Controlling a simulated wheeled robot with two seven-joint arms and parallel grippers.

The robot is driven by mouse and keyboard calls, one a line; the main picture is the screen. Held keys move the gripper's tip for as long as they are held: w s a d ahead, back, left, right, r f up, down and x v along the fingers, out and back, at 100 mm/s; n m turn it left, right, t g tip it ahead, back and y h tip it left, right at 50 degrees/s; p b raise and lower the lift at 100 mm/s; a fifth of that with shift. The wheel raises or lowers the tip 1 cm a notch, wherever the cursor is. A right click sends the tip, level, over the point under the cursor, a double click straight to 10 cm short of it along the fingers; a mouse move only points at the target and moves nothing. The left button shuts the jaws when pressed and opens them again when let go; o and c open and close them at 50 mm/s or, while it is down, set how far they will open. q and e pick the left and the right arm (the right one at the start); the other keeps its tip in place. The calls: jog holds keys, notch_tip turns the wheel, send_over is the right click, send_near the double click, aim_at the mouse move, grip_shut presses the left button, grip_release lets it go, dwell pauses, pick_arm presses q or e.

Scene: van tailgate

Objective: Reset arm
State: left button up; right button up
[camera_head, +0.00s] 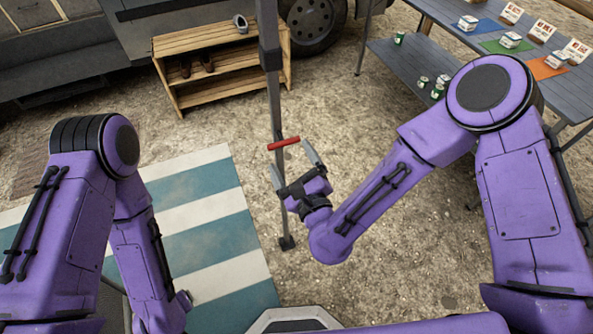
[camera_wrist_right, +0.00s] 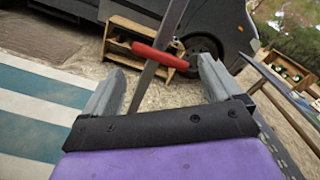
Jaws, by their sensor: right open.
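My right gripper (camera_head: 292,166) is open in the middle of the head view, in front of a grey upright post (camera_head: 272,95). A red bar handle (camera_head: 284,144) is on the post, just beyond the fingertips. In the right wrist view the red handle (camera_wrist_right: 166,57) shows between and beyond the two open fingers (camera_wrist_right: 155,90), with nothing gripped. Whether a fingertip touches the handle I cannot tell. My left arm (camera_head: 85,200) is folded at the left of the head view; its gripper does not show.
A wooden shelf (camera_head: 215,40) with dark shoes stands by the van. A blue-grey table (camera_head: 470,40) with boxes, signs and coloured mats is at the upper right, with cans on its lower shelf. A striped mat (camera_head: 215,265) lies at the left. Gravel between is open.

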jog(key=v, duration=0.3)
jog(key=shift+s+b, duration=0.2)
jog(key=shift+b, duration=0.1)
jog(key=s+d+f+n+g+h, duration=0.2)
jog(key=s+d+f+n+g, duration=0.25)
jog(key=f+n, duration=0.4)
jog(key=s+d+f+n+g+h, duration=0.2)
jog(key=s+d+f+n+g, duration=0.15)
jog(key=d+f+n, duration=0.45)
jog(key=s+d+f+n+g+h, duration=0.1)
jog(key=s+d+f+g+h, duration=0.1)
jog(key=s+d, duration=0.4)
jog(key=s+d+f+n+g+h, duration=0.1)
jog(key=s+d+f+g+h, duration=0.2)
jog(key=s+d+f, duration=0.4)
jog(key=shift+s+d+g, duration=0.25)
jog(key=shift+d+g, duration=0.25)
jog(key=shift+d, duration=0.45)
